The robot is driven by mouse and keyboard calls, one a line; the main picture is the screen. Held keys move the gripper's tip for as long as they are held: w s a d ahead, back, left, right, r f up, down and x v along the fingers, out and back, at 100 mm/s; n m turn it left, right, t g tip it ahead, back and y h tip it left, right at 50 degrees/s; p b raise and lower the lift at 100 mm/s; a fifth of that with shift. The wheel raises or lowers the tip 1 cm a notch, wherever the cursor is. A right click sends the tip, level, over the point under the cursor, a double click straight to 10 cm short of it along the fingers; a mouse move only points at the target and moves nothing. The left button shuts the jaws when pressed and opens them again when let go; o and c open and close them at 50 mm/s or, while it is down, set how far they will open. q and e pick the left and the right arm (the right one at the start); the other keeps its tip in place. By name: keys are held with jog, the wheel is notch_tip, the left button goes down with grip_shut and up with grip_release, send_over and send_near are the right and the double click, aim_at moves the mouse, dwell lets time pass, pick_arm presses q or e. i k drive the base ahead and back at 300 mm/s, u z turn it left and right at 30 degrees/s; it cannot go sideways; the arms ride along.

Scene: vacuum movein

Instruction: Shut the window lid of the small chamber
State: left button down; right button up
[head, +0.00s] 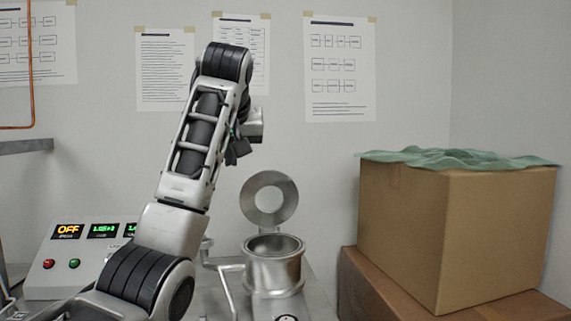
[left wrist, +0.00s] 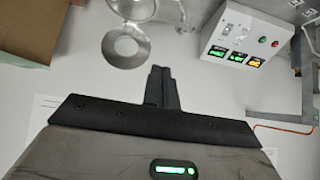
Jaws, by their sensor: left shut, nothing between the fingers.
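The small metal chamber (head: 274,265) stands on the bench in the head view, its round mouth open upward. Its window lid (head: 268,198), a metal ring around a round window, stands raised at the back of the rim. My left gripper (head: 236,154) is above and a little left of the lid, apart from it, shut and empty. In the left wrist view the shut fingers (left wrist: 160,88) point toward the lid (left wrist: 126,46), with the chamber (left wrist: 133,8) cut off by the top edge. My right gripper is in neither view.
A control box (head: 82,258) with lit displays and red and green buttons stands left of the chamber. A metal pipe (head: 226,268) runs beside the chamber. Stacked cardboard boxes (head: 445,225) with a green cloth (head: 450,158) on top stand at the right. Paper sheets (head: 340,68) hang on the wall.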

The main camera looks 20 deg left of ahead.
aim_at(269, 220)
jog(key=i, duration=1.05)
